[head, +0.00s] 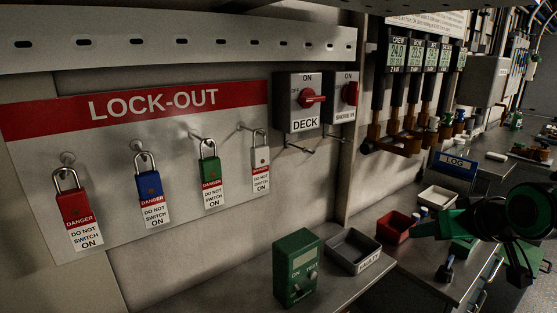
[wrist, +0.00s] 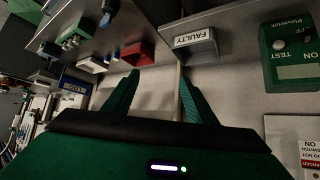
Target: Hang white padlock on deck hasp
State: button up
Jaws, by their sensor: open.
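The white padlock (head: 261,153) hangs by its shackle from a peg at the right end of the lock-out board, above its danger tag. The deck hasp (head: 298,146) is a thin metal piece under the DECK switch box (head: 300,108); nothing hangs on it. My gripper (head: 426,229) is at the right in the head view, over the bench and well away from the padlock. In the wrist view its two green fingers (wrist: 160,98) are apart with nothing between them. A danger tag (wrist: 312,158) shows at the lower right there; its padlock is out of frame.
Red (head: 75,207), blue (head: 150,184) and green (head: 211,168) padlocks hang left of the white one. A second switch box (head: 342,92) adjoins DECK. A green tester (head: 297,267), a grey FAULTY bin (head: 354,250) and a red bin (head: 394,228) stand on the bench.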

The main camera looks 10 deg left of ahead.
jog(key=w+a+r+n+t+y, duration=0.1)
jog(key=a+r+n+y, duration=0.15)
jog(key=a, duration=0.45)
jog(key=w+a+r+n+t+y, duration=0.1)
jog(key=a+r+y, duration=0.15)
jog(key=a, duration=0.45)
jog(key=n+y, duration=0.4)
jog(key=y, duration=0.2)
send_near(262, 151)
jog(key=x, duration=0.4)
jog(key=shift+w+a+f, duration=0.1)
jog(key=shift+w+a, duration=0.05)
jog(key=shift+w, duration=0.05)
jog(key=shift+y, duration=0.3)
jog(key=x, duration=0.4)
jog(key=shift+w+a, duration=0.15)
jog(key=shift+a, duration=0.05)
jog(key=shift+x, duration=2.95)
jog(key=shift+w+d, duration=0.1)
jog(key=shift+d, duration=0.05)
jog(key=c, duration=1.3)
